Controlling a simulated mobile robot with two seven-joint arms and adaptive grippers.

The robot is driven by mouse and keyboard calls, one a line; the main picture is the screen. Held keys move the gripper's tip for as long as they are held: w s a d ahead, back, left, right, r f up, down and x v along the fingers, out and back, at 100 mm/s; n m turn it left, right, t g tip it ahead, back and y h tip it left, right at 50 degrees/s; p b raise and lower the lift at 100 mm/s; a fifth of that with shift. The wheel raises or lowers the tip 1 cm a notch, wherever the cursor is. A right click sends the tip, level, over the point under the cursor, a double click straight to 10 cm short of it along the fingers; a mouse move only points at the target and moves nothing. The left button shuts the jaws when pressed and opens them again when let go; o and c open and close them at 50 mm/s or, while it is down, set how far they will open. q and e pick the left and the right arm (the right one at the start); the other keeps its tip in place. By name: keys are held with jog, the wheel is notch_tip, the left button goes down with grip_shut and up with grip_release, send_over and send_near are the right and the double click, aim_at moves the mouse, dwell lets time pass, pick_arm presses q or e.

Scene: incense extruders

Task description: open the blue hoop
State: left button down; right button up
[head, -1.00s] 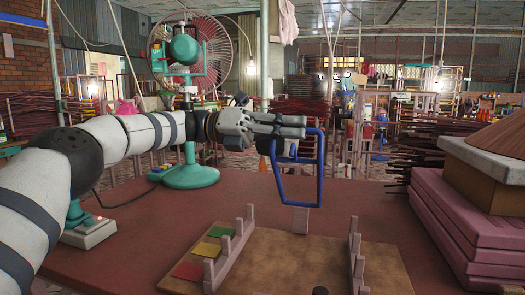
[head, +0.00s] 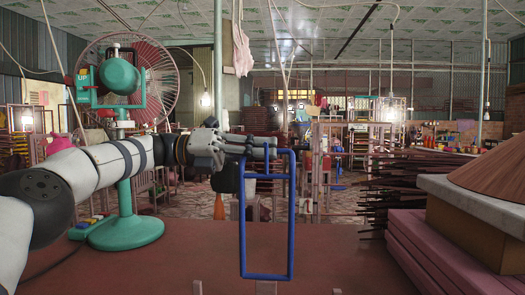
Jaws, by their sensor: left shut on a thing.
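The blue hoop (head: 291,215) is a tall rectangular frame of thin blue tube with a short crossbar near its top. It stands roughly upright and faces me above the red-brown table (head: 170,262). My left gripper (head: 262,146) reaches in from the left and is shut on the hoop's upper part. The fingers lie level across the top, and the exact grip point is partly hidden. My right gripper is not in view.
A green fan (head: 124,75) with a wide round base stands on the table at the left, behind my left arm. Pink stacked blocks (head: 425,250) and a brown cone (head: 495,160) stand at the right.

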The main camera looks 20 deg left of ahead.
pick_arm(q)
jog(key=shift+w+a+r, duration=0.1)
jog(key=shift+w, duration=0.25)
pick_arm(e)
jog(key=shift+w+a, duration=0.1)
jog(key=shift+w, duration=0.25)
pick_arm(q)
jog(key=c, duration=1.7)
grip_release()
jog(key=shift+f, duration=0.2)
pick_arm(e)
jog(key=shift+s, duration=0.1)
